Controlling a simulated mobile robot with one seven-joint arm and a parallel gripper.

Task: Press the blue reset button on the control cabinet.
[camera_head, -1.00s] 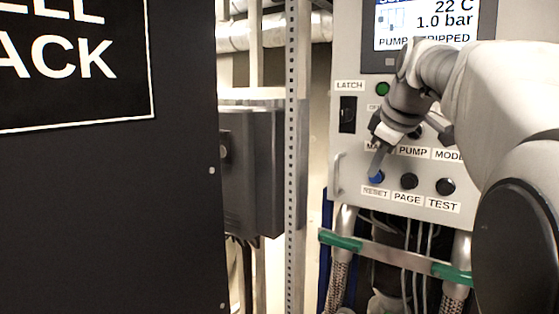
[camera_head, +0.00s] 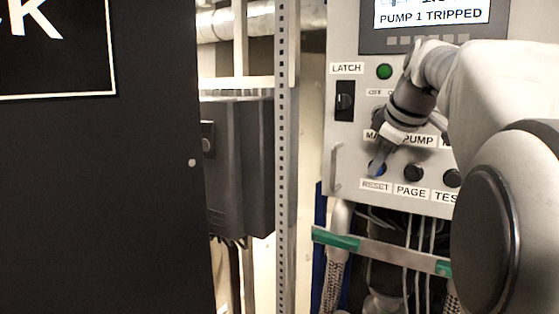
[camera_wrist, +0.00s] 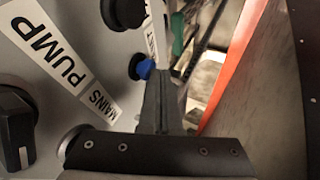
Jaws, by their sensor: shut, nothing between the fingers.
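The blue reset button (camera_head: 374,169) sits above the RESET label (camera_head: 375,185) on the light grey control cabinet (camera_head: 342,127), and my gripper partly hides it in the head view. My gripper (camera_head: 382,160) is shut and empty, with its fingertips at the button. In the wrist view the blue button (camera_wrist: 145,69) shows just left of the fingertips of my gripper (camera_wrist: 160,74). The fingertips are very close to the button or touching it; I cannot tell which, nor whether the button is pushed in.
A black PAGE button (camera_head: 413,172) and a TEST button (camera_head: 452,178) lie to the right. A green lamp (camera_head: 384,71) and black latch switch (camera_head: 345,101) are above. The screen (camera_head: 433,14) reads PUMP 1 TRIPPED. A metal handle (camera_head: 336,167) stands at the cabinet's left edge.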

